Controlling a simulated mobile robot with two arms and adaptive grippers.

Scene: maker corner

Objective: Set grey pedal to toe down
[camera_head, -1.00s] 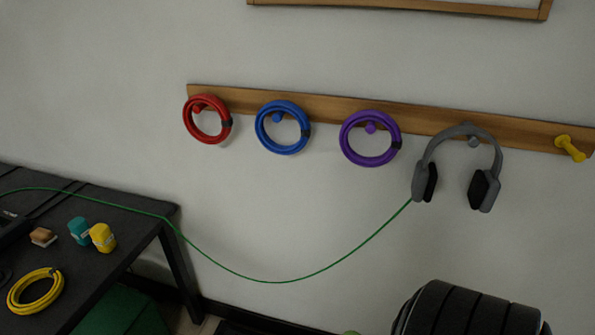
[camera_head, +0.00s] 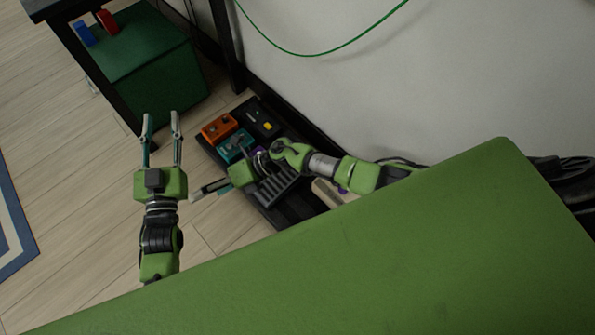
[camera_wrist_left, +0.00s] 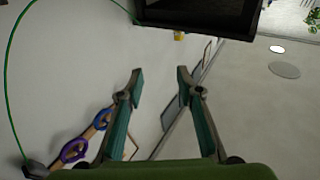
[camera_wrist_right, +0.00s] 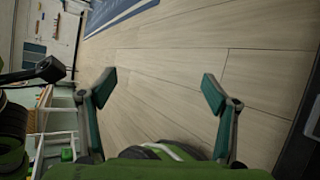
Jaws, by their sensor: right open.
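A pedalboard (camera_head: 302,213) lies on the floor by the wall, in the head view. A dark grey ribbed pedal (camera_head: 279,184), apparently the grey pedal, sits on it. My right forearm and wrist pass over the board and hide part of this pedal; its tilt cannot be told. My right gripper (camera_head: 203,190) points left past the board's left edge; in the right wrist view its fingers (camera_wrist_right: 158,90) are apart and empty. My left gripper (camera_head: 161,122) is open and empty over the floor, left of the board; its parted fingers also show in the left wrist view (camera_wrist_left: 160,85).
An orange pedal (camera_head: 219,128), a teal pedal (camera_head: 235,146) and a black pedal with a yellow mark (camera_head: 263,119) share the board. A green box (camera_head: 150,70) stands under the table at upper left. A green cable (camera_head: 310,53) hangs along the wall.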

